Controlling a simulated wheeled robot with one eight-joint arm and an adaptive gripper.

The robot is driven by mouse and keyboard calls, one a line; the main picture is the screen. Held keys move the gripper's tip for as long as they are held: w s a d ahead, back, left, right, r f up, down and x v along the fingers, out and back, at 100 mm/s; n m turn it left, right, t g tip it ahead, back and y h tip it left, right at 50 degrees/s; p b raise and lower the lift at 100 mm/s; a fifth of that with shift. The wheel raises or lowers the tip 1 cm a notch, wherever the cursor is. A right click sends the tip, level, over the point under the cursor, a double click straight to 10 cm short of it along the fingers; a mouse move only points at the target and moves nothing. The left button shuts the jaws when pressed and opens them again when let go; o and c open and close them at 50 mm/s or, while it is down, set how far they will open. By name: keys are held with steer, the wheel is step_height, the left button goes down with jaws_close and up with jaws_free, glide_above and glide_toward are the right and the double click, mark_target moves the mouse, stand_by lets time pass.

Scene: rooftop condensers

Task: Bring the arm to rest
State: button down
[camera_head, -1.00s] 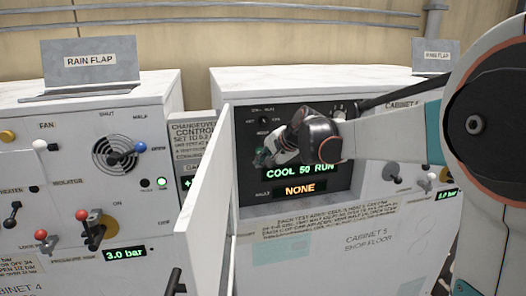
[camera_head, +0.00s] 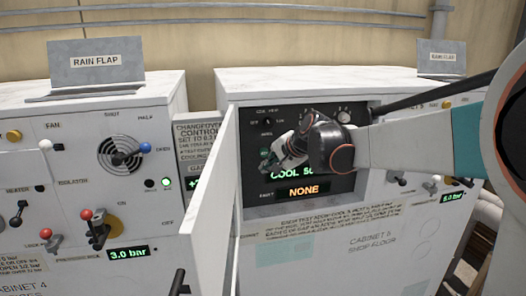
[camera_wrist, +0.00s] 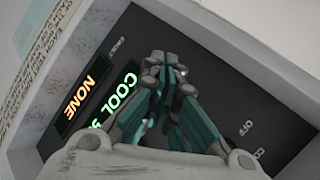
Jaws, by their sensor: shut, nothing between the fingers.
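My gripper (camera_head: 268,160) is in front of the dark control panel (camera_head: 262,200) of cabinet 5, inside the open door's frame. In the wrist view my gripper (camera_wrist: 158,60) has its fingers together with nothing between them. The panel shows a green "COOL" display (camera_wrist: 122,92), partly hidden by my gripper, and an orange "NONE" display (camera_head: 303,192). My arm reaches in from the right side of the head view. I cannot tell whether the fingertips touch the panel.
The white cabinet door (camera_head: 212,220) stands open just left of my gripper. Cabinet 4 (camera_head: 85,180) with levers and a 3.0 bar display is at left. A rain flap plate (camera_head: 97,68) stands on its top. A dark bar (camera_head: 425,95) runs above my arm.

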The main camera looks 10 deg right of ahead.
steer(key=s+f+n+g+h+b, duration=0.1)
steer(key=s+f+n+b, duration=0.4)
steer(key=s+f+b, duration=0.9)
steer(key=s+f+n+h+b, duration=0.2)
steer(key=s+f+n+b, duration=0.4)
steer(key=s+f+b, duration=0.8)
steer(key=s+f, duration=0.4)
steer(key=f, duration=0.5)
steer(key=shift+d+g+h, duration=0.4)
